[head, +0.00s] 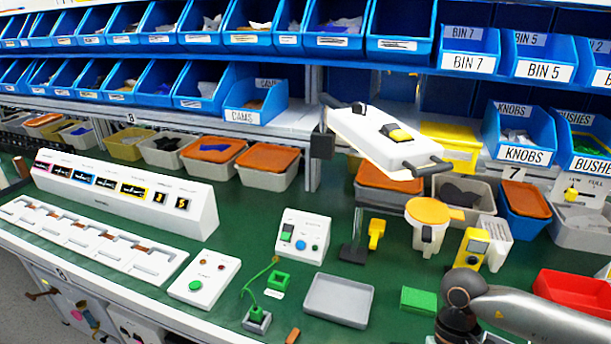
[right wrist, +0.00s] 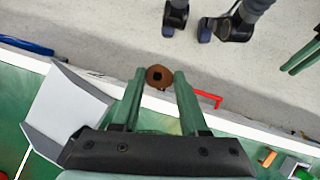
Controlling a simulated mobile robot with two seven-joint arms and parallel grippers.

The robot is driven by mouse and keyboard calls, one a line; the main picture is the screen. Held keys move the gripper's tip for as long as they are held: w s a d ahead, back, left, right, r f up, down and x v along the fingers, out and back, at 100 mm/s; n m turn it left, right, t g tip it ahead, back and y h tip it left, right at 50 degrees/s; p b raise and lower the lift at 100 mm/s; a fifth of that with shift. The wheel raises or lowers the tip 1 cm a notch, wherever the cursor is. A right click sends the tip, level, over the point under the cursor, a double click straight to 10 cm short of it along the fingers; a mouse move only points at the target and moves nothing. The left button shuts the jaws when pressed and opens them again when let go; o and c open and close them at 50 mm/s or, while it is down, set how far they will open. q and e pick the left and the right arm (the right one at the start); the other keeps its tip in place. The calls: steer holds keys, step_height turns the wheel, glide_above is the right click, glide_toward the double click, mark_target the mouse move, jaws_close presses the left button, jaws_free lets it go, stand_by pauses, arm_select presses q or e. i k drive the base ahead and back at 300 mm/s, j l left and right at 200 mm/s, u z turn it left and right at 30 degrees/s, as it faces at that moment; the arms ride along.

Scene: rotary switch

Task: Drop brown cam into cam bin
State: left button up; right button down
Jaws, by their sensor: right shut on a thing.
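The brown cam (right wrist: 159,76) is a round disc with a dark square hole. In the right wrist view it sits between the tips of the two green fingers of my right gripper (right wrist: 160,82), which is shut on it. In the head view my right arm comes in from the lower right, and the gripper and cam do not show there. The cam bin is a blue bin labelled CAMS (head: 254,104) on the shelf edge, left of the middle. Its inside shows a little brown content.
A grey tray (head: 338,299) lies on the green bench. A green block (head: 419,299), a red bin (head: 575,295) and a yellow-topped white cup (head: 428,222) stand near my right arm. A white panel device (head: 384,140) stands right of the cam bin. The right wrist view also shows floor beyond the bench edge.

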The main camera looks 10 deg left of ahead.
mark_target(257, 113)
steer(key=i+j+u, duration=0.1)
steer(key=j, duration=0.3)
steer(key=i+j, duration=0.1)
steer(key=j, duration=0.3)
steer(key=i+j+u, duration=0.15)
steer(key=j, duration=0.25)
steer(key=i+j, duration=0.1)
steer(key=j, duration=0.3)
steer(key=i+j+u, duration=0.15)
steer(key=j, duration=0.25)
